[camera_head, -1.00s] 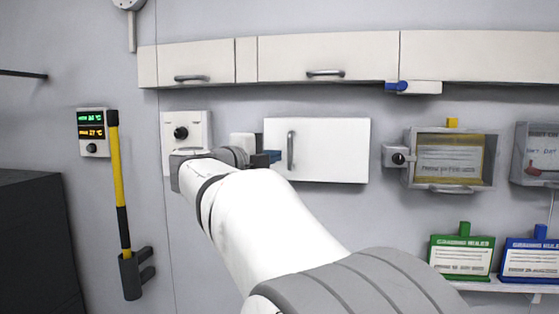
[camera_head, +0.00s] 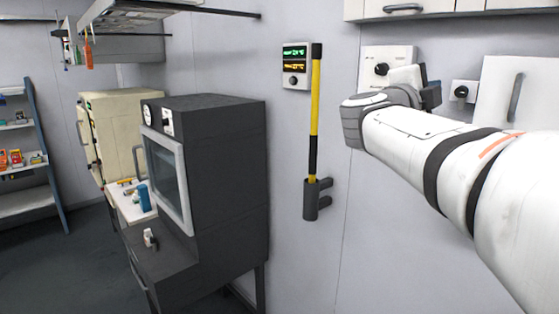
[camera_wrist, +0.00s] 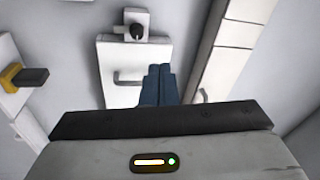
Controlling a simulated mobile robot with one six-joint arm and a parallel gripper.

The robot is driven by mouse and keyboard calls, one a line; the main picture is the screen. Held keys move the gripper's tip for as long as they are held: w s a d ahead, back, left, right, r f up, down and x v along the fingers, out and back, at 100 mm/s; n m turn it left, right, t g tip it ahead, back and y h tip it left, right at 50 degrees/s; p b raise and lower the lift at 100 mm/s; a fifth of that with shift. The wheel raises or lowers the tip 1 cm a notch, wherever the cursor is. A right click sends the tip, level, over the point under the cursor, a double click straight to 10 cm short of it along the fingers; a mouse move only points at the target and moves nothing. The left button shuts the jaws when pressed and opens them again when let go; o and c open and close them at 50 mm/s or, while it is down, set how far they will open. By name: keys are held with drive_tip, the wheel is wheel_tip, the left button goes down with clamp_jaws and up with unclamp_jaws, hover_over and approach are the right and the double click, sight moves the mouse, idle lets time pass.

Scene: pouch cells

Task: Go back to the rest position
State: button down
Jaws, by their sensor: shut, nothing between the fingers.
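My gripper (camera_wrist: 157,85) shows in the wrist view with its two blue fingers together and nothing between them. Beyond them in that view is a white wall cabinet door (camera_wrist: 108,60) with a grey handle, and a black knob on a plate above it. In the head view my white arm reaches in from the right. My gripper (camera_head: 431,94) is partly hidden there behind the wrist, in front of the wall.
A dark machine with a glass window (camera_head: 168,180) stands at centre left. A yellow and black rod (camera_head: 315,120) hangs in a wall holder beside a temperature display (camera_head: 295,66). A cream cabinet (camera_head: 112,125) and shelves (camera_head: 22,155) stand further left. Open floor lies at lower left.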

drive_tip(key=w+a+f+n+t+y, duration=0.2)
drive_tip(key=a+f+n+t+y, duration=0.1)
drive_tip(key=a+n+t+y, duration=0.5)
drive_tip(key=s+a+f+n+g+y, duration=0.25)
drive_tip(key=a+f+n+y, duration=0.25)
drive_tip(key=f+n, duration=0.25)
drive_tip(key=s+a+f+n+g+y, duration=0.2)
drive_tip(key=a+f+n+g+y, duration=0.3)
drive_tip(key=f, duration=0.4)
drive_tip(key=s+d+f+n+g+h, duration=0.2)
drive_tip(key=s+f+n+g, duration=0.4)
drive_tip(key=s+f, duration=1.3)
drive_tip(key=d+f+g, duration=0.1)
drive_tip(key=g, duration=0.2)
drive_tip(key=shift+f, duration=0.1)
